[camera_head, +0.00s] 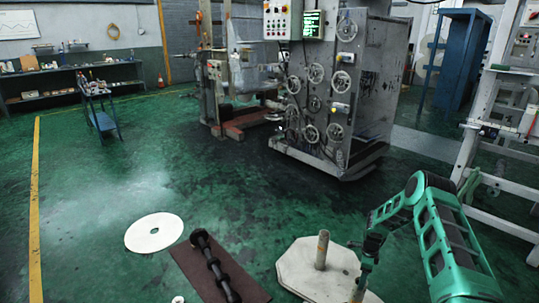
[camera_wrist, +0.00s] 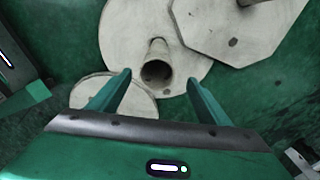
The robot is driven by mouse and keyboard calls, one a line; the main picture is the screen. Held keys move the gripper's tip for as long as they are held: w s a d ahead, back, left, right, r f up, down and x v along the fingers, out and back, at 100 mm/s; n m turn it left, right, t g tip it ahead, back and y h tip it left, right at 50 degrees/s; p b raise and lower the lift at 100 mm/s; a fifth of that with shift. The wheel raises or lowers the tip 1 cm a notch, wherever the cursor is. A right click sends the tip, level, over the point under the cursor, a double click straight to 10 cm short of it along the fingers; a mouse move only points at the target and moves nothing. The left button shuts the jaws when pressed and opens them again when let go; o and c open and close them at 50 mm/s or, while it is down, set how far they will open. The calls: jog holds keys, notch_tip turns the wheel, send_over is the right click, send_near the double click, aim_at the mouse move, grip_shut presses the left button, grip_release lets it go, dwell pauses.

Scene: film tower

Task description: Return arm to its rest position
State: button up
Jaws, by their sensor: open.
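My gripper (camera_head: 366,266) hangs low at the lower right in the head view, at the end of my green arm. In the wrist view its two green fingers (camera_wrist: 157,92) are spread apart and nothing is clamped between them. A short hollow tube (camera_wrist: 157,72) stands on a pale round disc (camera_wrist: 122,35) just beyond the fingertips. It looks apart from the fingers, though the exact gap is hard to tell. In the head view the arm bends at an elbow and reaches down and left.
A pale octagonal plate (camera_head: 300,275) with an upright post (camera_head: 322,252) lies close left of my gripper. A dark mat (camera_head: 190,262) with a black bar and a white disc (camera_head: 154,233) lie farther left. A grey machine (camera_head: 335,95) stands behind. Open green floor lies left.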

jog(key=s+d+r+n, duration=0.1)
jog(key=s+r+n, duration=0.1)
jog(key=r, duration=0.9)
jog(key=s+d+r+n+h, duration=0.1)
jog(key=s+r+n, duration=0.15)
jog(key=r, duration=0.85)
jog(key=s+d+r+n, duration=0.1)
jog(key=s+r+n, duration=0.15)
jog(key=r, duration=0.85)
jog(key=s+a+r+n, duration=0.2)
jog(key=s+r+n, duration=0.2)
jog(key=s+r, duration=1)
jog(key=s+a+r+n, duration=0.2)
jog(key=s+a+r, duration=0.1)
jog(key=s, duration=0.5)
jog(key=s+a+r+n+y, duration=0.1)
jog(key=s+a+r+n, duration=0.1)
jog(key=s, duration=0.7)
jog(key=s+a+r+n, duration=0.2)
jog(key=s+a+r, duration=0.2)
jog(key=s, duration=0.5)
jog(key=shift+w+f, duration=0.3)
jog(key=shift+w, duration=0.25)
